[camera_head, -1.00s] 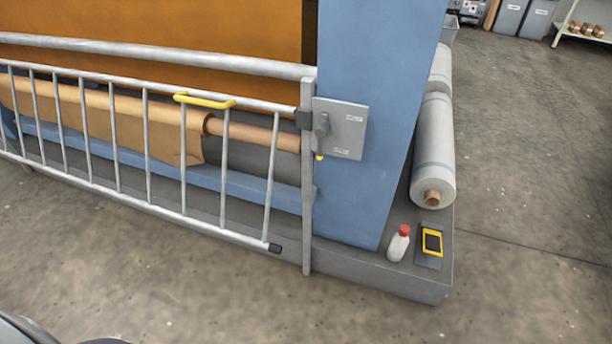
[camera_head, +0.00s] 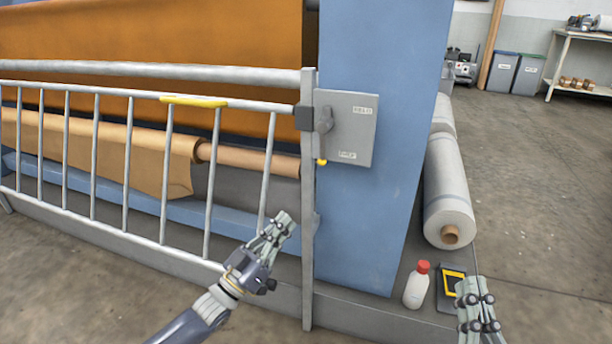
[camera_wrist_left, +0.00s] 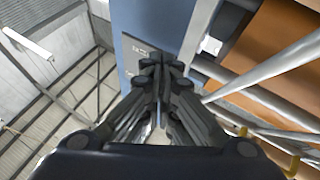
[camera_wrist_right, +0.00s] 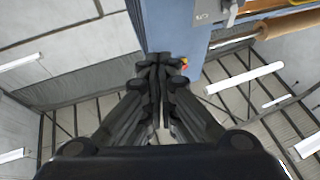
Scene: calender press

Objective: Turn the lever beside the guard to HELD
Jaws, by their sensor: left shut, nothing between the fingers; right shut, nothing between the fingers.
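The lever (camera_head: 324,121) is a dark grey handle on the left part of a grey plate (camera_head: 352,130) fixed to the blue machine post. The plate has two small labels, upper right and lower; I cannot read them surely. The lever hangs roughly downward from its pivot. The guard (camera_head: 126,150) is a barred metal gate left of the plate, with a yellow handle (camera_head: 194,101) on its top rail. My left gripper (camera_head: 279,226) is shut and empty, below and left of the lever, in front of the gate. My right gripper (camera_head: 468,288) is shut and empty at lower right, well away from the lever.
A white bottle with a red cap (camera_head: 417,286) and a dark yellow-framed device (camera_head: 452,284) stand on the machine's base ledge, close to my right gripper. A pale roll (camera_head: 446,190) lies behind them. A grey upright post (camera_head: 308,235) stands between gate and plate.

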